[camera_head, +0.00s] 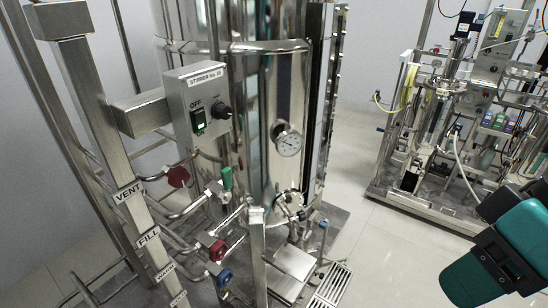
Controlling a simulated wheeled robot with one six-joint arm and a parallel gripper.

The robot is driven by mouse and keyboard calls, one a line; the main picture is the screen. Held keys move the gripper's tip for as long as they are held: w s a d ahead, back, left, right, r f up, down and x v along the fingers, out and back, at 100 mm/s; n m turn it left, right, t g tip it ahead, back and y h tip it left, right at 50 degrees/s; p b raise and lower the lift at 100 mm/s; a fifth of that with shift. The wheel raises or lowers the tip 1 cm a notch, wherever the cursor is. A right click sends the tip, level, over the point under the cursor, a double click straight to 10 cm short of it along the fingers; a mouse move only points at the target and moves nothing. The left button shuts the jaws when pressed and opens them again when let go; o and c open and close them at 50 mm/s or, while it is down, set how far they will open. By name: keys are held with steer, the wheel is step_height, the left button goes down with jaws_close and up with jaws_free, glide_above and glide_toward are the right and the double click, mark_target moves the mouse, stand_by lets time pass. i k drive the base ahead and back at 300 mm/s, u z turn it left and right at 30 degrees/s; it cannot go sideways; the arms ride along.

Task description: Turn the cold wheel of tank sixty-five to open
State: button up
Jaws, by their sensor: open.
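A tall polished steel tank (285,95) stands in the middle of the head view. A grey box (197,105) on its frame carries a stirrer number plate (205,75), too small to read surely. Below are a dark red wheel (178,177), a green handle (226,178), a red wheel (217,250) and a blue wheel (224,278). No wheel has a readable "cold" label on it, and their open or shut positions cannot be told. Teal and black parts of my arm show at the lower right, apart from the tank. My gripper's fingers are not visible.
A steel post (105,130) at the left carries VENT (129,191) and FILL (148,237) labels, with lower labels hard to read. Pipes, a dial gauge (289,143) and an upright bar (258,255) crowd the tank. Another skid (440,200) stands right; floor between is clear.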

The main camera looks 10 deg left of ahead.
mark_target(221, 283)
steer(key=u, duration=0.15)
steer(key=k, duration=0.55)
steer(key=u, duration=0.9)
